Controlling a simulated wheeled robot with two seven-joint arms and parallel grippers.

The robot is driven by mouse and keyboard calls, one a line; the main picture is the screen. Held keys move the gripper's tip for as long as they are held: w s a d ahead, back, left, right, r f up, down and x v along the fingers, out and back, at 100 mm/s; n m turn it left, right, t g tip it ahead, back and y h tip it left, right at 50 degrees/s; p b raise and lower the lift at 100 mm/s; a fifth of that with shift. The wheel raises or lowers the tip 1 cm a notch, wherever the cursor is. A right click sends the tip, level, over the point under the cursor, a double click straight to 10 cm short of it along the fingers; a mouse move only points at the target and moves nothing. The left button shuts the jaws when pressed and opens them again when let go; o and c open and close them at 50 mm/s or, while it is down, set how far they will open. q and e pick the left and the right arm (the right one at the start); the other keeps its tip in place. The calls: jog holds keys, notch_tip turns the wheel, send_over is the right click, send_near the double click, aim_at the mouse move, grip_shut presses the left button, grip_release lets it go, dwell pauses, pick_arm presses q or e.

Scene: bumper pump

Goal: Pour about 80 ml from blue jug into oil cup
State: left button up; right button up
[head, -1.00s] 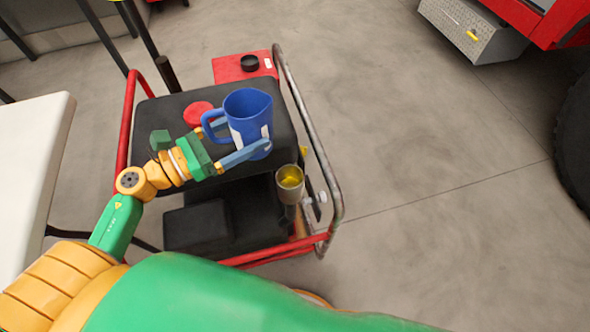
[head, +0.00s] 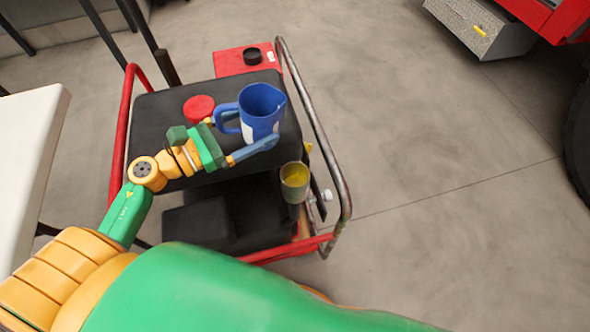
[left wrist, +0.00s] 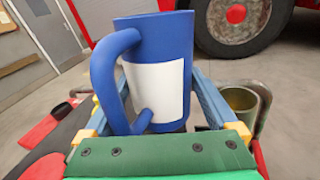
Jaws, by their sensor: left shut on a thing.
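The blue jug (head: 261,112) is upright at the right edge of the pump's black top in the head view, its handle facing left. My left gripper (head: 242,139) is shut on the jug's body. The left wrist view shows the jug (left wrist: 165,45) with a white label between my two blue fingers (left wrist: 165,105). The oil cup (head: 294,183), with yellow inside its mouth, sits lower and to the right of the jug, apart from it. The cup also shows in the left wrist view (left wrist: 240,102) at right. My right gripper is not in view.
A red round cap (head: 198,108) lies on the black top (head: 155,118) behind my gripper. A metal rail (head: 320,140) runs along the cart's right side, close to the cup. A white table (head: 30,150) stands at left. The floor at right is open.

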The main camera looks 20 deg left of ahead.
pick_arm(q)
jog(key=shift+s+d+r+m, duration=0.2)
jog(key=shift+d+r+m, duration=0.1)
jog(key=shift+m, duration=0.7)
jog(key=shift+s+d+r+m+p, duration=0.2)
jog(key=shift+d+r+m+p, duration=0.15)
jog(key=shift+r+m+p, duration=0.4)
jog(key=shift+s+d+f+m, duration=0.1)
jog(key=shift+d+f+m, duration=0.05)
jog(key=shift+f+m, duration=0.2)
jog(key=shift+s+d+f+m+y, duration=0.2)
jog(key=shift+d+m+y, duration=0.1)
jog(key=shift+m, duration=0.3)
jog(key=shift+f+m, duration=0.25)
jog(key=shift+m, duration=0.55)
jog(key=shift+w+f+m+y, duration=0.15)
jog(key=shift+m+y, duration=0.35)
jog(key=shift+m, duration=0.6)
jog(key=shift+f+m+b, duration=0.1)
jog(key=shift+m+b, duration=0.25)
jog(key=shift+m, duration=0.15)
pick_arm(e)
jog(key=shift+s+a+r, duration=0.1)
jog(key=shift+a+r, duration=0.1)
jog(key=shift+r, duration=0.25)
pick_arm(q)
jog(key=shift+f+m, duration=0.15)
jog(key=shift+m, duration=0.45)
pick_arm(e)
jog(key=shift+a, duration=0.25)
